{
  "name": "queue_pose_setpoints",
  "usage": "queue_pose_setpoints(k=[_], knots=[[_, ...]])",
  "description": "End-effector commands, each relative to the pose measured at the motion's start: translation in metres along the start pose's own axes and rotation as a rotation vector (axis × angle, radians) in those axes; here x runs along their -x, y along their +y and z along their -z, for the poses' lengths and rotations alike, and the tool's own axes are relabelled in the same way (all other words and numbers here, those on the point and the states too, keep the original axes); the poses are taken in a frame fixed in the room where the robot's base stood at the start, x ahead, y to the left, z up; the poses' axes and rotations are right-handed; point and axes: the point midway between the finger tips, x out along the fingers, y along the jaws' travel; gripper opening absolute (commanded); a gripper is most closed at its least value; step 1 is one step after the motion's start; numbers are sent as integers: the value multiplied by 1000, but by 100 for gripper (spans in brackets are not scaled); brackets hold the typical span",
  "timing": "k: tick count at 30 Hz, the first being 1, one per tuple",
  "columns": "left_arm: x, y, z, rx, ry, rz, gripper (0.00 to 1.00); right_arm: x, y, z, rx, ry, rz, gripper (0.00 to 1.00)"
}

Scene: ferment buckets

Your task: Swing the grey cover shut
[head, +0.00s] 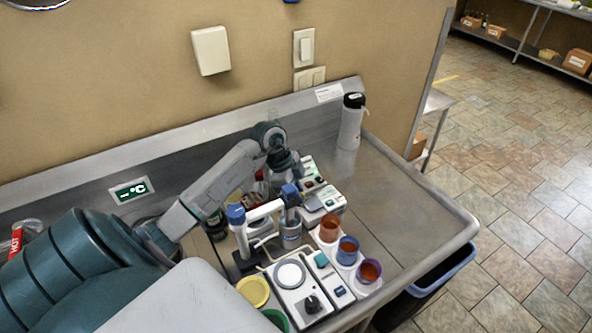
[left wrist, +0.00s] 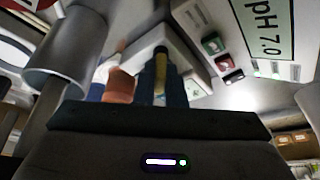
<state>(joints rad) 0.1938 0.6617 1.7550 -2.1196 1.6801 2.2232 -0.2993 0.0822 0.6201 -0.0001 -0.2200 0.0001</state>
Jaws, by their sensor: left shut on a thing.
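My left gripper (head: 290,196) reaches down among the equipment on the metal counter. In the left wrist view its blue fingers (left wrist: 162,88) are shut on a narrow tan piece (left wrist: 160,64). I cannot tell whether this piece belongs to the grey cover. No grey cover can be made out for certain; the arm and crowded equipment hide part of that area. A white bar (head: 264,211) with a blue end lies just left of the gripper. A grey metal cylinder (head: 290,232) stands just below it. My right gripper is not in view.
A white device (head: 318,308) with a round plate and black knob stands in front. Cups, one orange-brown (head: 330,224), stand in a white rack to the right. A white bottle (head: 351,128) with a black top stands behind. The counter's right side (head: 402,195) is clear.

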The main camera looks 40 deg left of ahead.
Motion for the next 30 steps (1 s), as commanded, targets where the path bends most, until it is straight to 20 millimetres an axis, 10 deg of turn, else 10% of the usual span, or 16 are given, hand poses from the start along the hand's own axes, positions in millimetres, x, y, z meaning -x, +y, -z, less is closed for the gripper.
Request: queue_pose_setpoints(k=[2, 6, 18, 30], knots=[[2, -1, 1, 1, 2, 5, 0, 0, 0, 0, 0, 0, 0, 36], [2, -1, 1, 1, 1, 4, 32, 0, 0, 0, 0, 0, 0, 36], [8, -1, -1, 0, -1, 5, 32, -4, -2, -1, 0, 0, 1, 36], [77, -2, -1, -2, -3, 8, 32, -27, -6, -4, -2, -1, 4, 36]])
